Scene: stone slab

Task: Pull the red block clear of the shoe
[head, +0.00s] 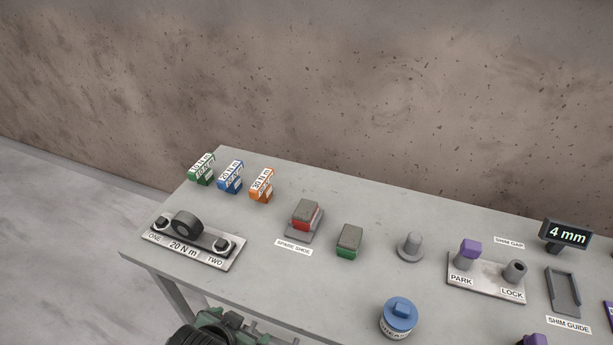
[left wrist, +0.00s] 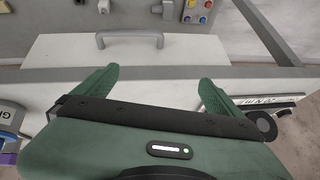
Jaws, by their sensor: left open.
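The red block (head: 303,224) has a grey-brown top and sits in a grey shoe (head: 291,236) behind the "SPARE SHOE" label on the table. Their contact faces are hidden. My left gripper (left wrist: 160,82) is open in the left wrist view, with nothing between its two green fingers. In the head view, green and black parts of my left arm show at the bottom edge, in front of the table and well short of the red block. The red block is not seen in the left wrist view. My right gripper is not in view.
A green block (head: 347,254) with a similar top stands right of the shoe. Green, blue and orange torque blocks (head: 230,187) stand back left. A "20 N m" plate (head: 190,257) lies front left. A grey peg (head: 410,246) and a blue canister (head: 397,326) stand right.

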